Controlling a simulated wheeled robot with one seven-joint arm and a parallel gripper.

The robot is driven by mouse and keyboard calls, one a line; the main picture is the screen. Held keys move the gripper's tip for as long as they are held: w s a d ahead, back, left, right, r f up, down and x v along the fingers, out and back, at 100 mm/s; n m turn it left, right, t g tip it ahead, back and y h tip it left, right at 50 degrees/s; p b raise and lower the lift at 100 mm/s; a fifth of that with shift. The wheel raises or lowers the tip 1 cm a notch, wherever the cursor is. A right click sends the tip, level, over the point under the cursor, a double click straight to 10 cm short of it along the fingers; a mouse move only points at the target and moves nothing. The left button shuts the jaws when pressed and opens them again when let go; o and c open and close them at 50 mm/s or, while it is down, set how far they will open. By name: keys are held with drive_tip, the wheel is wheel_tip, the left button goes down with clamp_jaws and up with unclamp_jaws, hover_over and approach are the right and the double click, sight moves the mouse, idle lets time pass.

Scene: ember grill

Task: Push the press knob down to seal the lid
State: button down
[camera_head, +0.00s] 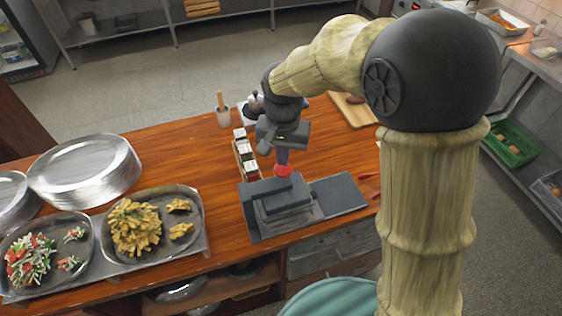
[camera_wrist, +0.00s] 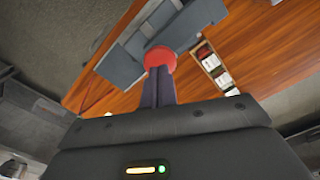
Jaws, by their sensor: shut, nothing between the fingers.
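The red press knob (camera_head: 283,170) is on top of a dark grey press (camera_head: 285,208) on the wooden counter. In the wrist view the round red knob (camera_wrist: 160,57) lies right at the ends of my shut fingers. My gripper (camera_head: 283,158) points down from above with its fingers closed together, and nothing is held between them. The fingertips meet or nearly meet the knob; I cannot tell if they touch. It also shows in the wrist view (camera_wrist: 158,80). The grey lid (camera_head: 280,188) lies across the press under the knob, and its seam is too small to judge.
A narrow caddy of small containers (camera_head: 246,160) stands just behind the press. Left are a plate stack (camera_head: 85,170) and a tray (camera_head: 190,252) with plates of food. A cutting board (camera_head: 352,112) lies at the back right. Bare counter (camera_head: 190,150) shows left of the caddy.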

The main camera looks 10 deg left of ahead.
drive_tip(key=shift+r+p, duration=1.1)
drive_tip(key=shift+r, duration=0.45)
drive_tip(key=shift+f, duration=0.1)
drive_tip(key=s+d+f+t+b, duration=0.1)
drive_tip(key=s+d, duration=0.1)
drive_tip(key=d, duration=0.6)
drive_tip(key=s+d+f+b, duration=0.1)
drive_tip(key=s+d+f, duration=0.1)
drive_tip(key=d, duration=0.7)
drive_tip(key=s+d+f+t, duration=0.1)
drive_tip(key=s+d, duration=0.2)
drive_tip(key=d, duration=0.5)
drive_tip(key=shift+d+f+t+b, duration=0.25)
drive_tip(key=shift+d+t+b, duration=0.05)
drive_tip(key=shift+b, duration=0.1)
drive_tip(key=c, duration=2.1)
unclamp_jaws()
